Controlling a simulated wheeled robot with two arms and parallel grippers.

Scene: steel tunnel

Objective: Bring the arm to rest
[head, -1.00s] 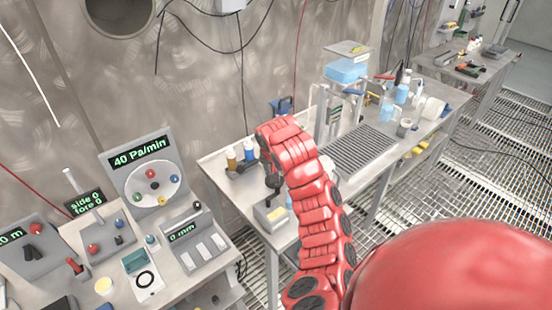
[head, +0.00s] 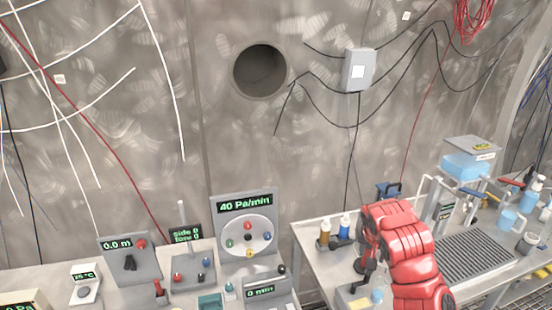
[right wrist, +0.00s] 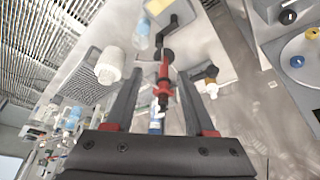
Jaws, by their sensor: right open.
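My red right arm (head: 400,250) reaches over the left end of the steel bench in the head view; its fingers are hard to make out there. In the right wrist view my right gripper (right wrist: 158,98) is open, with two dark fingers spread apart. A slim red and black part (right wrist: 164,80) appears between the fingers in the picture; I cannot tell how far beyond them it is. Nothing is visibly clamped. My left gripper is not in view.
The bench holds brown and blue bottles (head: 345,226), a grey drain grid (head: 478,258) and a blue container (head: 466,168). A console with a dial reading 40 Pa/min (head: 246,232) stands to the left. The tunnel wall (head: 230,130) rises behind, with hanging cables.

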